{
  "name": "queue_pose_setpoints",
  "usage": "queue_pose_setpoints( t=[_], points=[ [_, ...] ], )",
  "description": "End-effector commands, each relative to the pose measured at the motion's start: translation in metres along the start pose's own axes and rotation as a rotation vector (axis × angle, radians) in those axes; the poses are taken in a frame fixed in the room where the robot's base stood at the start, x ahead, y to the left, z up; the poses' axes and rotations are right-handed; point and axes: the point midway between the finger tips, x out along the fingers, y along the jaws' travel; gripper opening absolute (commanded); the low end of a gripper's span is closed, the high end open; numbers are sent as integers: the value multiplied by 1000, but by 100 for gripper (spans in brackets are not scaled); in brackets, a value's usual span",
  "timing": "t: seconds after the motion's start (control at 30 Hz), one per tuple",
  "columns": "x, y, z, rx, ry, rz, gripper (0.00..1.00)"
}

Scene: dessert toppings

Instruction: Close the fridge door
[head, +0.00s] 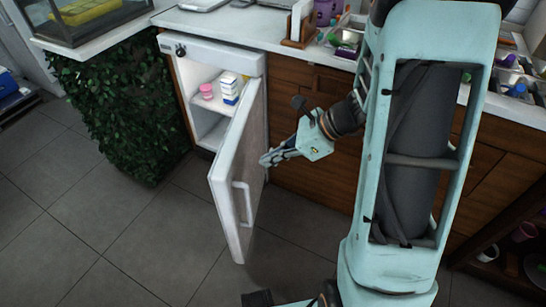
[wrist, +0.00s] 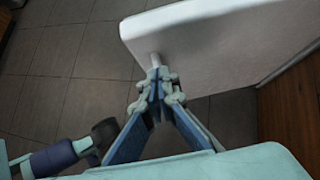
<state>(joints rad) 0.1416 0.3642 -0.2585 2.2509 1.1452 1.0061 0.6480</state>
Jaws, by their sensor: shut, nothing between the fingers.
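The fridge (head: 206,52) is a small white unit under the counter. Its white door (head: 239,158) stands wide open, swung out toward the camera, with a white handle (head: 243,203) on its outer face. My gripper (head: 266,160) is shut and empty, to the right of the door and close to its face. I cannot tell whether the fingers touch the door.
A pink jar (head: 206,91) and a blue-and-white carton (head: 230,90) stand on the fridge shelf. Wooden cabinets (head: 302,90) lie right of the fridge. A leafy panel (head: 122,108) stands to the left. The tiled floor (head: 130,240) in front is clear.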

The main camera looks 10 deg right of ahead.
Motion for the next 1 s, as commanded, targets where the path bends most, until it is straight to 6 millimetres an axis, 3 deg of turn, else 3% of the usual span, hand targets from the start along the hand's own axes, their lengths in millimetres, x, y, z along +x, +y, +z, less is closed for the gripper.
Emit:
queue_pose_setpoints(
  t=[0.03,0.2,0.4,0.6,1.0],
  points=[
    [16,1,-3,0,1,5,0],
    [52,1,-3,-1,1,5,0],
    [74,0,17,-5,2,1,0],
    [82,0,27,-2,1,0,0],
    [83,0,28,0,2,-2,0]
  ],
)
